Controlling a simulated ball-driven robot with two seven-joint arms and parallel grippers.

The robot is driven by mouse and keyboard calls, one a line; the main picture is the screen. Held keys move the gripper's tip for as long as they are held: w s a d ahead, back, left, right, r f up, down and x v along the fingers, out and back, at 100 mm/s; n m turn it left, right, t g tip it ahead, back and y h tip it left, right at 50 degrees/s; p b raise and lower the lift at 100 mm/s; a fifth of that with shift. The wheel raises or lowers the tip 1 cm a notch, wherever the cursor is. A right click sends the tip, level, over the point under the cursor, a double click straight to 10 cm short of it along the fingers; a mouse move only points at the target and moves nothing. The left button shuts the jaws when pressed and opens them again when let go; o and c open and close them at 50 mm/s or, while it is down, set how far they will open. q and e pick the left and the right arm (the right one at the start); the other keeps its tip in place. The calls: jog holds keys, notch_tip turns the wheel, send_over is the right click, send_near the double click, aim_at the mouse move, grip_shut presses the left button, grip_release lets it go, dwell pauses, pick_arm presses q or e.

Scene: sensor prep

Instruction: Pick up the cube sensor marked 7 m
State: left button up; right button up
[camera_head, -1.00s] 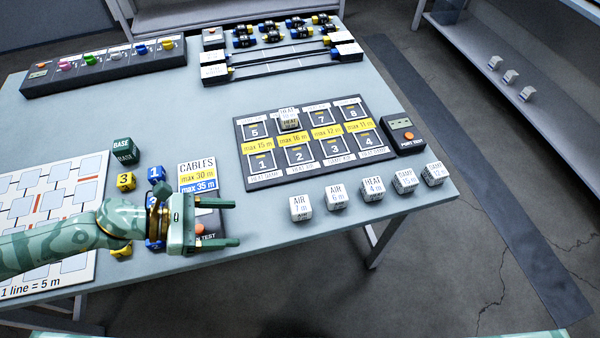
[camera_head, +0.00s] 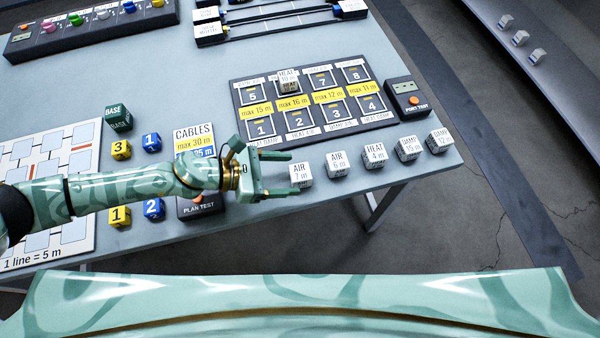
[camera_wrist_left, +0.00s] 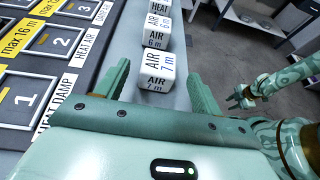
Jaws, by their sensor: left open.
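The white cube sensor marked AIR 7 m (camera_head: 301,174) stands near the table's front edge, leftmost in a row of white cubes. My left gripper (camera_head: 289,173) is open, with its fingertips just reaching the near side of this cube. In the left wrist view the 7 m cube (camera_wrist_left: 156,70) sits ahead between the two open fingers of the left gripper (camera_wrist_left: 160,85), with gaps visible at both sides. My right gripper (camera_wrist_left: 238,98) shows small and distant at the right of the left wrist view, too small to read its jaws.
The AIR 6 m cube (camera_head: 337,164) stands just beyond, followed by HEAT 4 m (camera_head: 374,154) and two DAMP cubes. A dark numbered port board (camera_head: 275,135) lies behind the row, with a HEAT cube (camera_head: 288,82) on it. The table edge is close in front.

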aim_at(296, 172)
pick_arm(q)
jog(key=x, duration=0.3)
jog(key=shift+w+d, duration=0.15)
jog(key=shift+d, duration=0.2)
jog(key=c, duration=1.1)
